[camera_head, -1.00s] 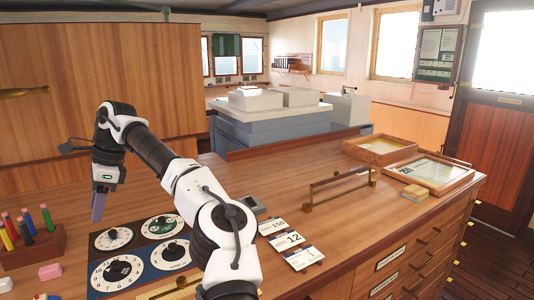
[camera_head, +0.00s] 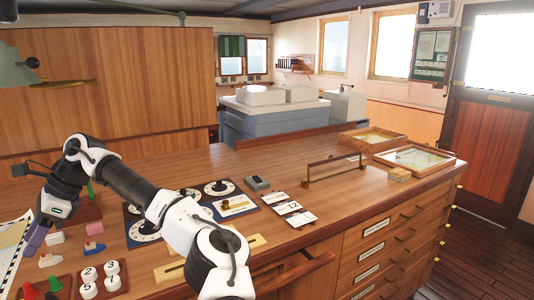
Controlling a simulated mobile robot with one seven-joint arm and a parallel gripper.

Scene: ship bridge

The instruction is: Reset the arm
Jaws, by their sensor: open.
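My white and black arm (camera_head: 130,190) reaches from the bottom centre toward the left over the wooden desk. My gripper (camera_head: 36,240) hangs at the far left with its fingers pointing down. It is open, and I see nothing held between its purple-grey fingers. It is close to a pale chart sheet (camera_head: 12,250) at the left edge, but I cannot tell its height above it. The arm hides part of the pencil rack (camera_head: 88,211) and part of the dial board (camera_head: 190,212).
Small pink (camera_head: 94,229) and orange-white (camera_head: 49,260) pieces lie right of the gripper. Numbered white discs (camera_head: 112,268) stand near the front. Cards (camera_head: 292,207), a brass-footed wooden rail (camera_head: 335,172) and shallow framed trays (camera_head: 415,158) occupy the right. The desk's middle back is clear.

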